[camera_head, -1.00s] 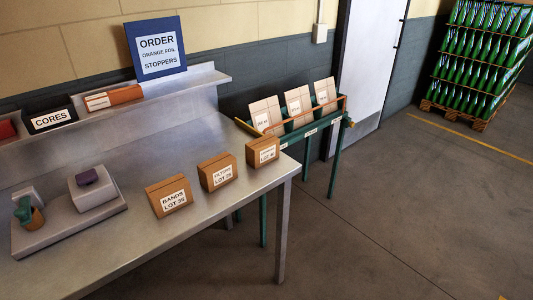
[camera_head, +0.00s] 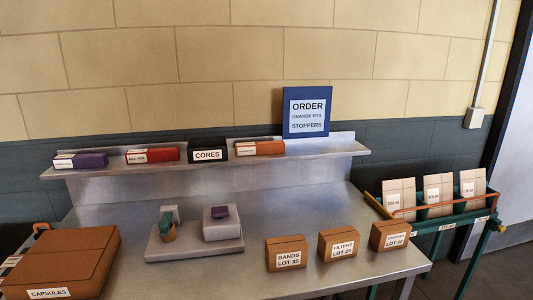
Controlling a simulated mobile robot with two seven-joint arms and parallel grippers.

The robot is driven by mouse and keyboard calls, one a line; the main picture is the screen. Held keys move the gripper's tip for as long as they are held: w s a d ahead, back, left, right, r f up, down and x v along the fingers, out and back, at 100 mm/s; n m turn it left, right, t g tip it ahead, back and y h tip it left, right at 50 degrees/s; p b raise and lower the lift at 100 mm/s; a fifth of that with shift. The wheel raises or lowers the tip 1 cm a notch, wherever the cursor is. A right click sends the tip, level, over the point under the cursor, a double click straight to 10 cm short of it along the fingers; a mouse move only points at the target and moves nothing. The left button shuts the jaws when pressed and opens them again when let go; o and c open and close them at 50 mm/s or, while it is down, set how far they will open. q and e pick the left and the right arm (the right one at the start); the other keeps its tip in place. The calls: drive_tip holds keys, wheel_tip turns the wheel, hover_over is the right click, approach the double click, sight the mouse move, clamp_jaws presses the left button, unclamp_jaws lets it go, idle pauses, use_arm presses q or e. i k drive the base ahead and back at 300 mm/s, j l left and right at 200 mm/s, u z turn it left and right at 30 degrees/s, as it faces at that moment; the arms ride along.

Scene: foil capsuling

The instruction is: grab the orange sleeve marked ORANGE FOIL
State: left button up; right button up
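An orange sleeve (camera_head: 262,148) with a white label lies on the raised metal shelf, to the right of the black box marked CORES. Its label is too small to read surely. A red sleeve (camera_head: 160,155) and a purple sleeve (camera_head: 90,161) lie further left on the same shelf. Neither of my grippers shows in the head view.
The steel table (camera_head: 345,200) carries a brown CAPSULES case (camera_head: 65,255), a grey stand (camera_head: 190,246) and several small lettered boxes along its front right. The black CORES box (camera_head: 208,144) sits close beside the orange sleeve. A green rack (camera_head: 450,222) stands at right.

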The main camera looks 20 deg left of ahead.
sight(269, 148)
drive_tip(key=i+j+u, duration=0.1)
drive_tip(key=i, duration=0.3)
drive_tip(key=j+u, duration=0.1)
drive_tip(key=u, duration=1.3)
